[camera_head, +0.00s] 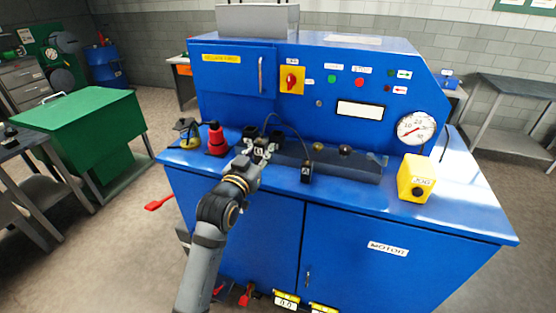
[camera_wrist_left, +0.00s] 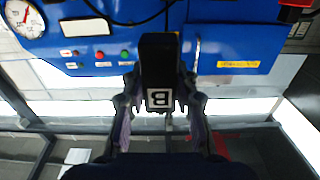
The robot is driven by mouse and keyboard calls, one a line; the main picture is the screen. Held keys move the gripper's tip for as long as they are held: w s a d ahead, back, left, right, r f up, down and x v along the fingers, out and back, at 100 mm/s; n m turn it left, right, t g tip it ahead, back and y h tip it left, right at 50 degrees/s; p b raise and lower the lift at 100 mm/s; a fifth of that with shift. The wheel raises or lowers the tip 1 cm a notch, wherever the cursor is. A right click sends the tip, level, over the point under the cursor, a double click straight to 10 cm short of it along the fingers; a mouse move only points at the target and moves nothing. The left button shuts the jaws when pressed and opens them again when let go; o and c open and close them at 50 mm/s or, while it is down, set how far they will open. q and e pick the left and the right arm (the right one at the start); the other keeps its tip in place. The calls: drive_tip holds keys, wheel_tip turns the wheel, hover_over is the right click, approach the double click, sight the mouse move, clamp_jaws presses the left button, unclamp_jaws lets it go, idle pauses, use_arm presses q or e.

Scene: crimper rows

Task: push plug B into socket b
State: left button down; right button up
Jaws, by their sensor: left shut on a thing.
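My left gripper (camera_head: 261,150) is shut on plug B (camera_wrist_left: 160,62), a black block with a white B label that appears upside down in the left wrist view. The gripper fingers (camera_wrist_left: 160,105) hold it from both sides. In the head view the gripper is above the blue bench top, in front of dark blocks (camera_head: 249,132) near the panel; the plug is largely hidden there. Socket b cannot be made out, and whether the plug touches anything cannot be told. My right gripper is not in view.
A black plug marked A (camera_head: 306,173) stands at the bench's front edge, with a black cable (camera_head: 297,133) arching behind it. A dark trough (camera_head: 340,168) and yellow box (camera_head: 415,179) are to the right.

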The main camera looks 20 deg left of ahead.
use_arm(q)
drive_tip(key=w+f, duration=0.2)
drive_tip(key=w+f+p, duration=0.1)
drive_tip(key=w+f, duration=0.1)
drive_tip(key=w, duration=0.1)
drive_tip(key=w+a+f, duration=0.1)
drive_tip(key=w+f, duration=0.2)
drive_tip(key=shift+w, duration=0.25)
drive_tip(key=f, duration=0.1)
drive_tip(key=f+p, duration=0.1)
drive_tip(key=f, duration=0.1)
drive_tip(key=shift+w+f+p, duration=0.2)
drive_tip(key=shift+w+p, duration=0.05)
drive_tip(key=shift+p, duration=0.1)
drive_tip(key=shift+f, duration=0.15)
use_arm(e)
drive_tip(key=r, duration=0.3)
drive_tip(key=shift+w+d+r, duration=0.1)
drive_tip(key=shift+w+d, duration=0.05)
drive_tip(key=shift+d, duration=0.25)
use_arm(q)
drive_tip(key=shift+f, duration=0.1)
drive_tip(key=c, duration=1.5)
unclamp_jaws()
drive_tip(key=shift+f, duration=0.15)
drive_tip(key=o, duration=0.5)
drive_tip(key=shift+c, duration=0.2)
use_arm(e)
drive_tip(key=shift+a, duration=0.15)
